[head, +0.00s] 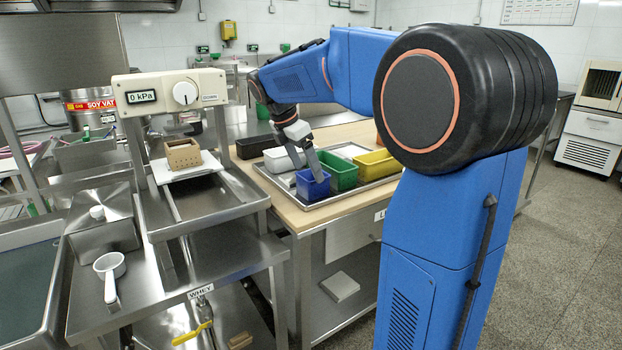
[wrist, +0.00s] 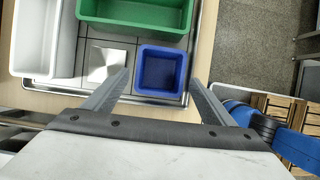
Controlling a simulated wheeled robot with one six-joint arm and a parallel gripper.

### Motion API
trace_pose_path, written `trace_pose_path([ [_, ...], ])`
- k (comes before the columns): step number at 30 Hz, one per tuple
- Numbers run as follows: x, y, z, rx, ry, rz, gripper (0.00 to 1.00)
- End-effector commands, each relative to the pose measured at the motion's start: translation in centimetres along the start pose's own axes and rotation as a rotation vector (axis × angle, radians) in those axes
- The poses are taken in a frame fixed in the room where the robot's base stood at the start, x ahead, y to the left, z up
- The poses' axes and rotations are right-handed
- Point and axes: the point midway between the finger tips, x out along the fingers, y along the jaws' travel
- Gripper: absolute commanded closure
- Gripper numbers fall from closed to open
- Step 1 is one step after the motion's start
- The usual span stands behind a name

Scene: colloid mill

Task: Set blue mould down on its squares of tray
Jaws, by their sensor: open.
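The blue mould (head: 313,184) is a small open square box at the near corner of the metal tray (head: 345,194). In the wrist view the blue mould (wrist: 160,69) sits upright on the tray (wrist: 147,99), inside its raised rim. My gripper (head: 304,160) is above and beside the mould, its fingers pointing down. In the wrist view my gripper (wrist: 160,78) is open, with one finger on each side of the mould and a gap visible on both sides. The mould's underside is hidden, so exact seating on its squares cannot be told.
A green mould (head: 338,170), a yellow mould (head: 377,163) and a white mould (head: 284,159) share the tray. A bare bright metal square (wrist: 107,65) lies left of the blue mould. A black box (head: 257,146) stands behind the tray. A perforated brown box (head: 183,154) sits on the press at left.

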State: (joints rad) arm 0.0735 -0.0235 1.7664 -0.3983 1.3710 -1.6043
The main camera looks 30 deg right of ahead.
Motion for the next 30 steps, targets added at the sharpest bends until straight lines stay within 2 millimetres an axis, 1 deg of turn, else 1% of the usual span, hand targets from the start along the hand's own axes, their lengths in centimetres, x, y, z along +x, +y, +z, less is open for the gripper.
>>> trace_pose_path([
  [1, -1.1, 0.1, 0.0, 0.000, 0.000, 0.004, 0.22],
  [3, -2.3, 0.1, 0.0, 0.000, 0.000, 0.004, 0.22],
  [6, -3.8, 0.1, 0.0, -0.001, 0.000, 0.003, 0.22],
  [9, -4.9, 0.1, 0.0, 0.000, 0.000, 0.001, 0.22],
  [13, -5.7, 0.0, 0.0, 0.000, 0.000, 0.000, 0.22],
  [17, -5.9, 0.0, 0.0, 0.001, 0.000, 0.000, 0.22],
  [20, -5.9, -0.5, -0.2, 0.021, 0.005, 0.006, 0.22],
  [23, -5.8, -2.1, -0.9, 0.090, 0.022, 0.026, 0.22],
  [26, -5.5, -4.7, -2.1, 0.209, 0.056, 0.055, 0.22],
  [30, -4.5, -8.8, -4.4, 0.417, 0.123, 0.092, 0.22],
])
